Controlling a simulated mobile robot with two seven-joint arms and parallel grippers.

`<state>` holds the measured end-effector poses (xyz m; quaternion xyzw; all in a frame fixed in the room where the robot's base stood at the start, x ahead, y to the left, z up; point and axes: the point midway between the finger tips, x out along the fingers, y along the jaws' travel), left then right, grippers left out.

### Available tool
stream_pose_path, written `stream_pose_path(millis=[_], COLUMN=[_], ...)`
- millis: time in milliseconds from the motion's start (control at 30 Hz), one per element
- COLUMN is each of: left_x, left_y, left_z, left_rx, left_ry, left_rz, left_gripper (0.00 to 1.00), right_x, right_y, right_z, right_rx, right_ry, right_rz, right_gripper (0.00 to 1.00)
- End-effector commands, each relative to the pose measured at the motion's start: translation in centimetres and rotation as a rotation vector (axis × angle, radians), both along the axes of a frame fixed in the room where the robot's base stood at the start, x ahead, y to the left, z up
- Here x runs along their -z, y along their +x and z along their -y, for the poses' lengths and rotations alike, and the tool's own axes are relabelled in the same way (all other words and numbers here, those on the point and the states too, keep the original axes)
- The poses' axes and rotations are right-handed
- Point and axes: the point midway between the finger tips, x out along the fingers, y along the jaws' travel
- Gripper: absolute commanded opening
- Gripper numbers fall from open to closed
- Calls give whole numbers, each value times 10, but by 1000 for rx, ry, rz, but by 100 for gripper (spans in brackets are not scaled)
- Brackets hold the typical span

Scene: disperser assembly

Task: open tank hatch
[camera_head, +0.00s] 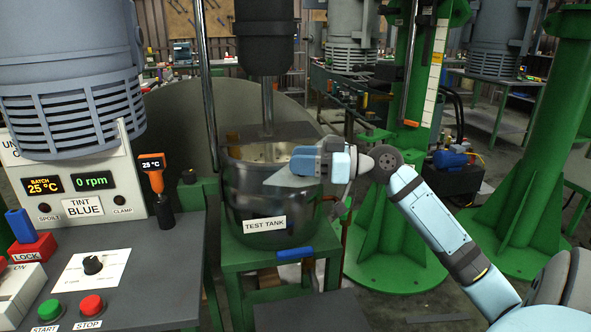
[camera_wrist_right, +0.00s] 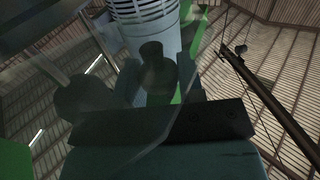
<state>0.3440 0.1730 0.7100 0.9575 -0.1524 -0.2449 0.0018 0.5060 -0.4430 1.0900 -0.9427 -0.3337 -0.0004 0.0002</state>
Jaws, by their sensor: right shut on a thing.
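The steel test tank (camera_head: 262,205) stands on a green stand in the middle of the head view, with a vertical shaft running down into it. A see-through grey hatch panel (camera_head: 284,180) is at the tank's right front rim, tilted, with its inner edge hard to make out. My right gripper (camera_head: 305,165) is at this panel, over the tank's right rim. In the right wrist view a dark round knob (camera_wrist_right: 152,68) sits between the fingers of the right gripper (camera_wrist_right: 160,82), which is shut on it. My left gripper is not in view.
A control panel (camera_head: 75,195) with start and stop buttons stands left of the tank. A blue-handled part (camera_head: 294,252) sticks out at the stand's front. Green columns (camera_head: 405,200) stand behind my right arm. A dark motor housing (camera_head: 265,35) hangs above the tank.

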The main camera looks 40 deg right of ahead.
Motion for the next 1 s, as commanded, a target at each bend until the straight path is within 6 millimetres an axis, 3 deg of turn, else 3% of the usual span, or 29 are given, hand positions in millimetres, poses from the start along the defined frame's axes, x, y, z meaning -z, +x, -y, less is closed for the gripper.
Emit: stream_pose_path(millis=[400, 433, 533, 833, 1000], left_x=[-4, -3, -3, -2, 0], left_y=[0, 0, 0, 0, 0], left_z=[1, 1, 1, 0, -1], left_rx=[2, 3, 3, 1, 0], left_ry=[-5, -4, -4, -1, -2], left_rz=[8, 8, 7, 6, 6], left_gripper=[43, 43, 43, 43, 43], right_x=[1, 1, 1, 1, 2], right_y=[-1, -1, -1, -2, -17], right_z=[0, 0, 0, 1, 14], right_rx=[-8, -8, -7, -5, -3], right_ry=[0, 0, 0, 0, 1], right_rz=[-4, -4, -3, -1, -2], right_gripper=[0, 38, 57, 57, 57])
